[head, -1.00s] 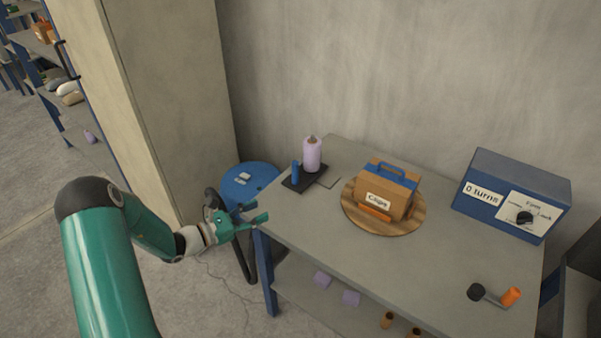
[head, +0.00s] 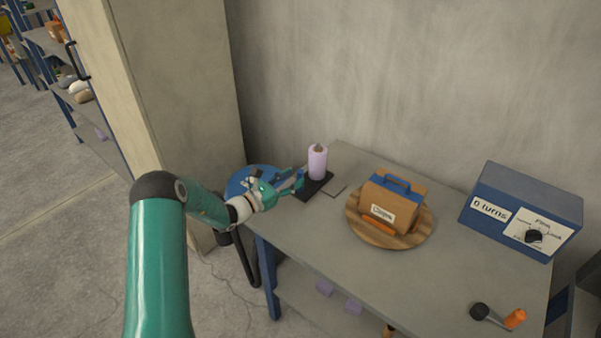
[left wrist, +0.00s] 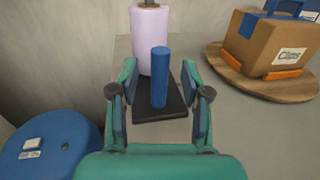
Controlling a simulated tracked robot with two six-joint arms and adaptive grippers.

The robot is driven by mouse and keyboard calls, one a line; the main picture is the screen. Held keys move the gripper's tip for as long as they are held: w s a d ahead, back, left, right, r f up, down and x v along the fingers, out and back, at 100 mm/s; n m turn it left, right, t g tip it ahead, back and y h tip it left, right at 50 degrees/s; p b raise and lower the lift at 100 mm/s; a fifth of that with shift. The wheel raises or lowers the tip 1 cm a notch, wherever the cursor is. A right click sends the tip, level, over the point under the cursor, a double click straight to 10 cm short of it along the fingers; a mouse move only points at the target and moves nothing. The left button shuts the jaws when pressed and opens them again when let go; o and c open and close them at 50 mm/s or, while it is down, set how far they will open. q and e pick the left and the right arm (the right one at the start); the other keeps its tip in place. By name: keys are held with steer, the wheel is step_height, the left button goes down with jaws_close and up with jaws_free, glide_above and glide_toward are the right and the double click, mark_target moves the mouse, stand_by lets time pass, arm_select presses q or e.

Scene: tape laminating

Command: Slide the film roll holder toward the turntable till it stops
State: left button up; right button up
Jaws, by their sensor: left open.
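The film roll holder is a dark base (head: 321,188) with a lilac film roll (head: 318,162) standing upright on it, at the table's left end. In the left wrist view the holder's blue upright handle (left wrist: 159,77) stands in front of the roll (left wrist: 150,40). My left gripper (head: 299,180) is open at the holder's left side. Its fingers (left wrist: 160,95) lie either side of the handle, with gaps showing. The wooden turntable (head: 362,232) is to the right, bearing a brown carton (head: 376,207) with a blue handle. My right gripper is not in view.
A blue control box (head: 520,208) stands at the right, and a black and orange tool (head: 497,316) lies at the front right. A blue round-topped stand (left wrist: 45,150) is left of the table (head: 440,270).

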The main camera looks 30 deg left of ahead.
mark_target(300, 175)
arm_select(q)
steer(key=shift+x, duration=1.75)
jaws_close()
